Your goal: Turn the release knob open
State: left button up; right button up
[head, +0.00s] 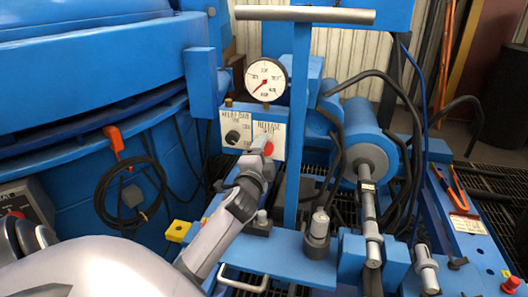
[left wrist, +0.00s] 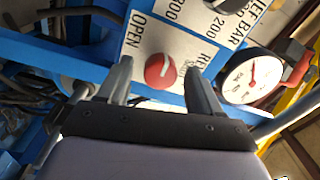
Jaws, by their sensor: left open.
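The release knob (head: 268,148) is a small red knob on the white RELEASE plate (head: 270,130) of a blue panel, below the gauge. In the left wrist view the round red knob (left wrist: 160,71) sits beside the word OPEN. My left gripper (head: 262,146) is right in front of the knob and hides part of it. In the left wrist view its two fingers (left wrist: 159,66) are open, one on each side of the knob, with gaps visible; I cannot tell how deep they reach. My right gripper is not in view.
A round pressure gauge (head: 266,80) stands above the panel, and a black relief knob (head: 232,137) sits to the left. A blue post (head: 298,120) with a grey crossbar (head: 305,15) rises just right of the plate. Black hoses and a blue cylinder (head: 362,135) crowd the right.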

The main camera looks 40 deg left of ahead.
pick_arm(q)
jog(key=v, duration=0.6)
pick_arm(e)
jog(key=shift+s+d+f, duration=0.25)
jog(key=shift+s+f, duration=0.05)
pick_arm(q)
jog(key=shift+s, duration=0.1)
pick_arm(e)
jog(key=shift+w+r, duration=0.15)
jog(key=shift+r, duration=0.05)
pick_arm(q)
jog(key=shift+s, duration=0.1)
